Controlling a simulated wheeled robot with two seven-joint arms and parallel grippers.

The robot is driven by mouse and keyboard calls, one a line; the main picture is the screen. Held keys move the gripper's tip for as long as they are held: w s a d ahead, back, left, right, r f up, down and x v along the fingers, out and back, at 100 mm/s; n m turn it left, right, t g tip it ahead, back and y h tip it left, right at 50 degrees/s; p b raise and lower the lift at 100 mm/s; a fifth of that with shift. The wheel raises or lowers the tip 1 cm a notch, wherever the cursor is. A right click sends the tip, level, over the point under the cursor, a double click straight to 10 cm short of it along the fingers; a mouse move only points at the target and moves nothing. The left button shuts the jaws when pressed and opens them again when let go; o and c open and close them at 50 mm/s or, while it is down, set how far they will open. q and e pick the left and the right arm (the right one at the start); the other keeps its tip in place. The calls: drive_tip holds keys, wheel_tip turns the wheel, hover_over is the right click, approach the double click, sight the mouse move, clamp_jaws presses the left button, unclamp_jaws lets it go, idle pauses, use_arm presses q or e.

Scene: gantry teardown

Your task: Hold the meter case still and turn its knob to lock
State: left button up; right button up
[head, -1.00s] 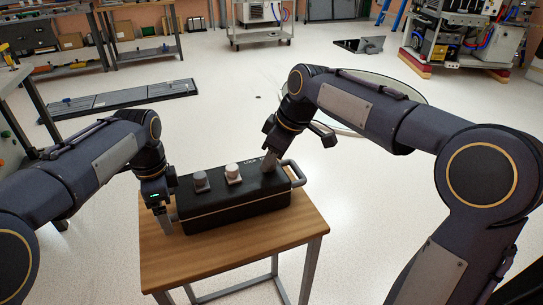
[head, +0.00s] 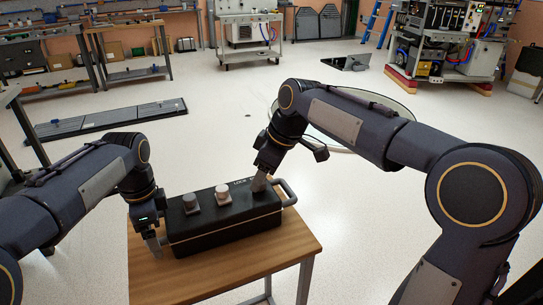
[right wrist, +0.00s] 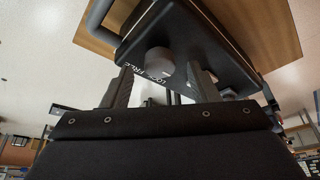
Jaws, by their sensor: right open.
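The black meter case (head: 225,225) with a gold stripe lies on a small wooden table (head: 215,277). Two pale round knobs, a left one (head: 191,204) and a middle one (head: 222,194), stand on its top. My right gripper (head: 259,184) points down at the case's right end, beside LOCK lettering. In the right wrist view the open fingers (right wrist: 162,88) point toward a grey knob (right wrist: 160,62) by the LOCK and FREE marks; contact cannot be made out. My left gripper (head: 154,243) is at the case's left end; its grip there is hidden.
A bar handle (head: 288,191) sticks out at the case's right end. Bare tabletop lies in front of the case. A dark panel (head: 107,119) lies on the floor behind, left. Carts and shelves stand far back.

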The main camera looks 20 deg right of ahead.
drive_tip(key=v, duration=1)
drive_tip(key=shift+s+r, duration=0.15)
drive_tip(key=shift+r, duration=0.15)
drive_tip(key=shift+d, duration=0.1)
use_arm(q)
drive_tip(key=o, duration=0.8)
